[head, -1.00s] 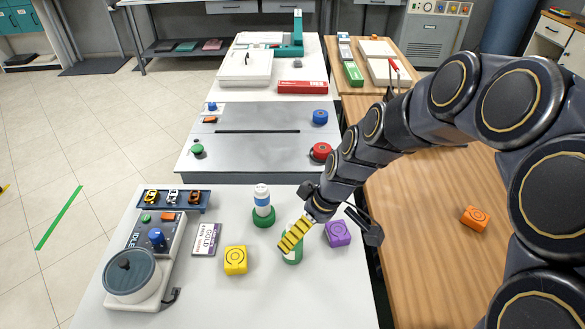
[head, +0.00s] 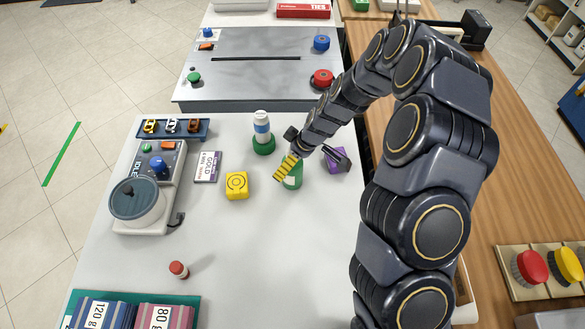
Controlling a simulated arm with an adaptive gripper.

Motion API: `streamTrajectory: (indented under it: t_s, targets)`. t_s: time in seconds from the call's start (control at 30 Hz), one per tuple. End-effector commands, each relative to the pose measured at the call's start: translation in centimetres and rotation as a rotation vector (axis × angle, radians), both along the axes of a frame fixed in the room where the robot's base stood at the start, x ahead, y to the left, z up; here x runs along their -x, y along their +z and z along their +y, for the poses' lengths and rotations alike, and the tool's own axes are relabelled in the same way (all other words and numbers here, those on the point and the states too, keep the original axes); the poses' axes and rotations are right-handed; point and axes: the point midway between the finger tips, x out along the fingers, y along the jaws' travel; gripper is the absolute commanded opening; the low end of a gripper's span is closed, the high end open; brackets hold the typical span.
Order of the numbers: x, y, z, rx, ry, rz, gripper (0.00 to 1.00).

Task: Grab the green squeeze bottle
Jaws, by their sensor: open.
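A green-and-white bottle (head: 294,181) stands on the white table. Its upper part is mostly hidden behind my gripper. My gripper (head: 285,168) is open, with its yellow-and-black striped end over the upper left part of this bottle. Whether the jaws lie around the bottle or only in front of it cannot be told from this view. A second bottle (head: 262,128), white with a blue band, stands upright in a green round base behind and to the left.
A small red-capped item (head: 179,269) stands at front left. The table's front middle is clear.

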Motion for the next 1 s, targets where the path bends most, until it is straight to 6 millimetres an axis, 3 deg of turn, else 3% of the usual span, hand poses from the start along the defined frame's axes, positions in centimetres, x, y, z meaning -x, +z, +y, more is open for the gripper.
streamTrajectory:
  t_s: [0.27,0.3,0.43,0.47,0.83,1.0]
  targets:
    - [-0.1,-0.8,0.3,-0.001,-0.001,0.001,0.90]
    - [-0.1,-0.8,0.3,-0.001,-0.001,0.001,0.83]
    - [-0.1,-0.8,0.3,-0.001,-0.001,0.001,0.28]
    - [-0.1,-0.8,0.3,-0.001,-0.001,0.001,0.21]
    - [-0.2,-0.7,0.3,-0.001,-0.002,0.000,0.21]
    - [-0.3,0.3,0.3,-0.001,0.000,-0.004,0.21]
